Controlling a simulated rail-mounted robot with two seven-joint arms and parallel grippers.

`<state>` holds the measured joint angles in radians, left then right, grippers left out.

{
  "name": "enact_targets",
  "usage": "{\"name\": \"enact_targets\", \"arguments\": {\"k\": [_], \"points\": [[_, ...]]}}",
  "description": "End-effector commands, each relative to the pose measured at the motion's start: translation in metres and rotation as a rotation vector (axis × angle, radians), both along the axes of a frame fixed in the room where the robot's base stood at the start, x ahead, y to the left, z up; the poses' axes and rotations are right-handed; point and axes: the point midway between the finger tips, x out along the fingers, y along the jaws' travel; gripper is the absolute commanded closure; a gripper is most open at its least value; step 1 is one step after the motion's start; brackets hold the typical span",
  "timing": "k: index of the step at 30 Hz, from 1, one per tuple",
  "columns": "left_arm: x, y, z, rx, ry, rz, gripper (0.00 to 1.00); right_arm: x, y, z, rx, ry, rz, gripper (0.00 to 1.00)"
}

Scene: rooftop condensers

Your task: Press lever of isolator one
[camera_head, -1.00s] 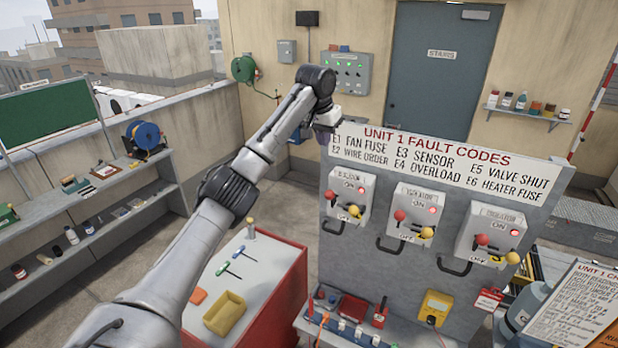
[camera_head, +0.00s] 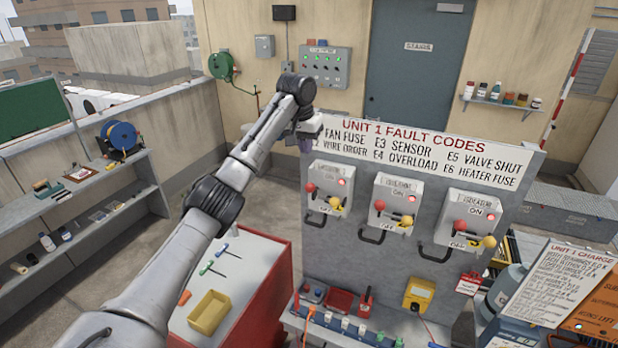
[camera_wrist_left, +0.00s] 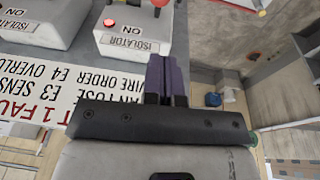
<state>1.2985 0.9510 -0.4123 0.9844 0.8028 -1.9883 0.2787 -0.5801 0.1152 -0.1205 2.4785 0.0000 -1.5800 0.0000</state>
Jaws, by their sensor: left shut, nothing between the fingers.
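Three grey isolator boxes sit in a row on the grey panel, each with a red lamp lit by ON, a red knob and a yellow knob. Their numbers are too blurred to read. The leftmost box (camera_head: 329,180) has its red knob (camera_head: 310,187) at left and yellow knob (camera_head: 335,202) at right. My left gripper (camera_head: 305,143) is shut and empty, above this box at the sign's left end. In the left wrist view its purple fingers (camera_wrist_left: 163,70) are together beside an isolator box (camera_wrist_left: 133,35), apart from the red knob above. My right gripper is not in view.
The fault-code sign (camera_head: 430,150) tops the panel. Black loop handles hang below the boxes. A shelf of tools (camera_head: 350,325) juts out under them. A red cabinet (camera_head: 262,300) stands left of the panel. Open space lies in front of the boxes.

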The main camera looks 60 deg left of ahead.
Motion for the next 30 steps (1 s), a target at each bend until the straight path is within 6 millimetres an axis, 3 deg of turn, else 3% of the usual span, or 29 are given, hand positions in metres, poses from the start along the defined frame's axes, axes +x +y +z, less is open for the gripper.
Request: {"name": "enact_targets", "arguments": {"k": [9,12,21,30], "points": [[0.01,0.004,-0.06,0.001,0.005,0.002,1.0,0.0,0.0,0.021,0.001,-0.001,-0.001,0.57],[0.009,0.001,-0.071,0.002,0.005,0.001,1.0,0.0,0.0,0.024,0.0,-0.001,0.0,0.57],[0.007,-0.005,-0.092,0.001,0.001,0.001,1.0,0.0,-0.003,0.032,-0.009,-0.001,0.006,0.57],[0.007,-0.006,-0.097,0.001,0.0,0.001,1.0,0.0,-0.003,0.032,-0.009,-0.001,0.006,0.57]]}}
